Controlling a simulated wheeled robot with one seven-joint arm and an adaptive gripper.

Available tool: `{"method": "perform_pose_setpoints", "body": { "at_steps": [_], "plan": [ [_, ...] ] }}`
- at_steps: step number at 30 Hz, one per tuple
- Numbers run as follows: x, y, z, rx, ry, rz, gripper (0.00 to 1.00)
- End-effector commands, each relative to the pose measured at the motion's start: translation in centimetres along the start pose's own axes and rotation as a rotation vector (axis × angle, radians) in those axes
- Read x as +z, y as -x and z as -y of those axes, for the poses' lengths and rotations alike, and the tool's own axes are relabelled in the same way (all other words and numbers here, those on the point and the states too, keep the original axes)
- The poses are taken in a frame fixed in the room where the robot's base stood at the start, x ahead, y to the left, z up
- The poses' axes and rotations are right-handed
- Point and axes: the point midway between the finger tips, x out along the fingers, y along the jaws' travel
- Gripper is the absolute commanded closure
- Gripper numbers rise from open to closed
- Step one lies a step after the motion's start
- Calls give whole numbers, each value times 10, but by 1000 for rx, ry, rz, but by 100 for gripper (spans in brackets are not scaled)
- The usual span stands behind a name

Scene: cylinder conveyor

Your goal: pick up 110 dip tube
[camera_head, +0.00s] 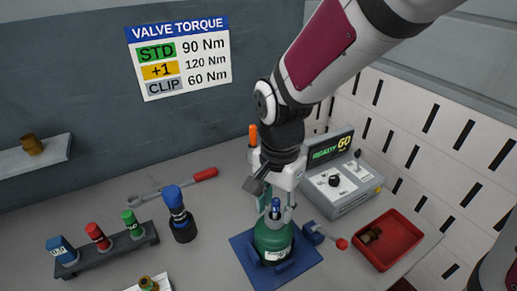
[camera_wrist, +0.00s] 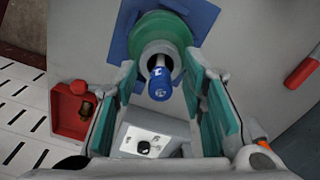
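A green cylinder (camera_head: 272,238) stands upright in a blue base (camera_head: 248,262); it also shows in the wrist view (camera_wrist: 139,37). A blue-topped piece (camera_wrist: 160,84) with white marks too small to read rises from its neck; the head view shows it too (camera_head: 276,205). My gripper (camera_head: 268,192) is above the cylinder. In the wrist view its teal pads stand wide apart, one on each side of the blue-topped piece, with gaps. A dark rack (camera_head: 110,252) at the lower left holds blue (camera_head: 60,247), red (camera_head: 97,235) and green (camera_head: 131,222) capped pieces. I cannot read which is 110.
A red tray (camera_head: 412,232) with a brass fitting (camera_head: 371,235) is at right. A control box (camera_head: 345,190) stands behind it. A blue-topped tool in a holder (camera_head: 181,216), a red-handled wrench (camera_head: 175,184) and a red-knobbed lever (camera_head: 341,243) are nearby.

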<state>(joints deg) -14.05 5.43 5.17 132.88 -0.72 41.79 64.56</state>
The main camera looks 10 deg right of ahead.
Motion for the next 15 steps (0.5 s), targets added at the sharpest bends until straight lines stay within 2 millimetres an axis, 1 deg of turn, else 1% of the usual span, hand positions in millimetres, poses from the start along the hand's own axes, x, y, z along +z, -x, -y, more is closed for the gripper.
{"method": "perform_pose_setpoints", "body": {
  "at_steps": [6,11,12,15],
  "plan": [
    [0,0,0,-1,0,-1,62],
    [0,0,0,-1,0,-1,98],
    [0,0,0,-1,0,-1,100],
    [0,0,0,-1,0,-1,100]
  ]
}}
